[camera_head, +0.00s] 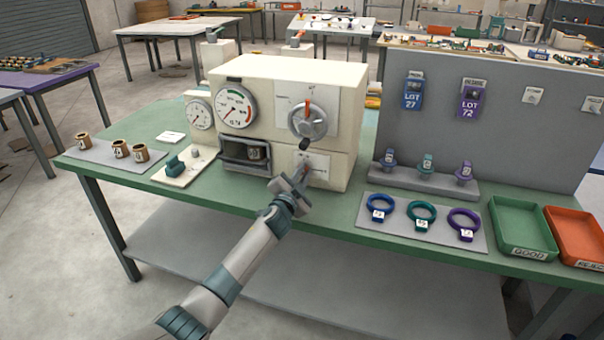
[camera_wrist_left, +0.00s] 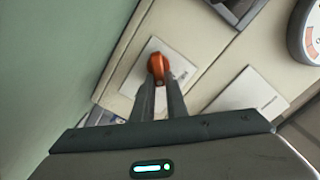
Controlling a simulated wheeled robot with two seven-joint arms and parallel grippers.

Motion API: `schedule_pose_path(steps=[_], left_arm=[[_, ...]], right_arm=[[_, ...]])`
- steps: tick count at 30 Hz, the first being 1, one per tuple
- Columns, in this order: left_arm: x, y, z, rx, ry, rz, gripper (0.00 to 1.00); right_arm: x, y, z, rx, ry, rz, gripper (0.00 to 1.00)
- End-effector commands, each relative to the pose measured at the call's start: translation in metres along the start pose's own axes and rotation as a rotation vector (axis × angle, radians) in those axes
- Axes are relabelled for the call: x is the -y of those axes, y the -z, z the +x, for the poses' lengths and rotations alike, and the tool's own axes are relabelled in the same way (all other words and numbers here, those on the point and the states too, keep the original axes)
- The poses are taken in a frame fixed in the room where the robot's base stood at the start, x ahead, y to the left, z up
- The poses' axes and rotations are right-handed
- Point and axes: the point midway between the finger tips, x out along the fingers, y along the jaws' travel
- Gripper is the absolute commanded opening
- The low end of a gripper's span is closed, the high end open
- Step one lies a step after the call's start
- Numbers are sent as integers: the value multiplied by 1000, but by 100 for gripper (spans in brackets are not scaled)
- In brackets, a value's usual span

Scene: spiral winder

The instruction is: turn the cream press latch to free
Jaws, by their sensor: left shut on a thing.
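The cream press (camera_head: 278,85) stands in the middle of the green bench, with dials and a grey round knob (camera_head: 308,124) with a red pointer on its front. Its latch is an orange handle (camera_wrist_left: 157,66) on a pale plate low on the front, clear in the left wrist view. My left gripper (camera_head: 301,176) reaches up to the front's lower right. In the wrist view its two fingers (camera_wrist_left: 160,88) are closed together on the orange handle. In the head view the gripper largely hides the latch. My right gripper is in neither view.
Left of the press are several brown rings (camera_head: 120,149) on a grey mat and a small green block (camera_head: 175,165). To the right are coloured rings (camera_head: 421,215), a grey tag board (camera_head: 520,130), a green tray (camera_head: 522,255) and an orange tray (camera_head: 590,262).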

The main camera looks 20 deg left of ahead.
Motion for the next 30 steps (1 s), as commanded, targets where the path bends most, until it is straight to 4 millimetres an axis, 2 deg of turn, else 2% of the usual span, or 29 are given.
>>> schedule_pose_path(steps=[12, 21, 30], left_arm=[[-8, -2, 0, 1, -1, 396, 0], [-12, -4, 0, 0, -1, 633, 0], [-14, -6, 0, 0, -2, 747, 0]], right_arm=[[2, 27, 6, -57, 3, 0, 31], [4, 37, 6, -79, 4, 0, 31], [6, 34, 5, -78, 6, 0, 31]])
